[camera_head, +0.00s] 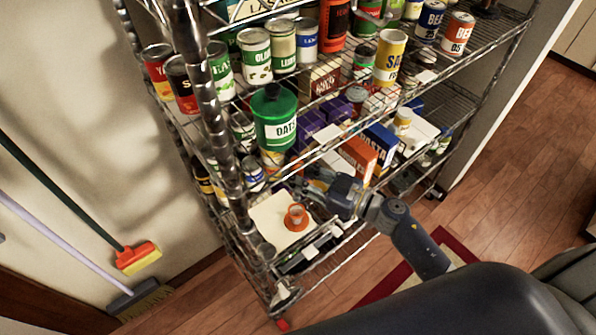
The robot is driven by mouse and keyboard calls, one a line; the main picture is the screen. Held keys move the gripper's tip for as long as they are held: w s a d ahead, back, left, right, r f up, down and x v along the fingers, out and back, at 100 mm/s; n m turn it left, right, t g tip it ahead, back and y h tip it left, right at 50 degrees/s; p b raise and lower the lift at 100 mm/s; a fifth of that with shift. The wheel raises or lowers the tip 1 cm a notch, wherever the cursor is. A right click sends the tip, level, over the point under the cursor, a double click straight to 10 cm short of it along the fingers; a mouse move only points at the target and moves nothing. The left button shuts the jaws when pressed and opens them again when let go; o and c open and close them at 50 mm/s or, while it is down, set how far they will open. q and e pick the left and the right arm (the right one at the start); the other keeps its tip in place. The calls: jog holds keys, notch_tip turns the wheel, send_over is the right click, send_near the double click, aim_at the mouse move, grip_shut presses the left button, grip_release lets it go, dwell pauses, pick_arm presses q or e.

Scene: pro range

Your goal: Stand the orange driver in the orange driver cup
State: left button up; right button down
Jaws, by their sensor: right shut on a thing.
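A small orange cup (296,217) stands upright on a cream board (267,222) on the lower wire shelf. I take it for the orange driver cup. My right gripper (306,184) reaches in from the right, just above and behind the cup in the picture, apart from it. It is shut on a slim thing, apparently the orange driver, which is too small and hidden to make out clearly. I cannot tell its tilt. My left gripper is not in view.
A chrome post (222,130) rises in front of the shelves at left. The shelf above holds a green oats tub (274,118) and several boxes, close above my gripper. A dark tray (308,250) lies beside the board. A broom (137,258) leans at left.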

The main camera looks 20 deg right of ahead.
aim_at(298, 201)
notch_tip(298, 201, down, 2)
jog(key=shift+w+f+b, duration=0.1)
jog(key=shift+f+b, duration=0.15)
jog(key=shift+b, duration=0.7)
jog(key=shift+f+b, duration=0.55)
jog(key=shift+f, duration=0.15)
notch_tip(298, 201, down, 4)
jog(key=shift+r+b, duration=0.2)
jog(key=shift+b, duration=0.95)
jog(key=shift+f+b, duration=1.25)
jog(key=shift+f, duration=0.65)
jog(key=shift+f, duration=0.35)
jog(key=c, duration=1.2)
grip_release()
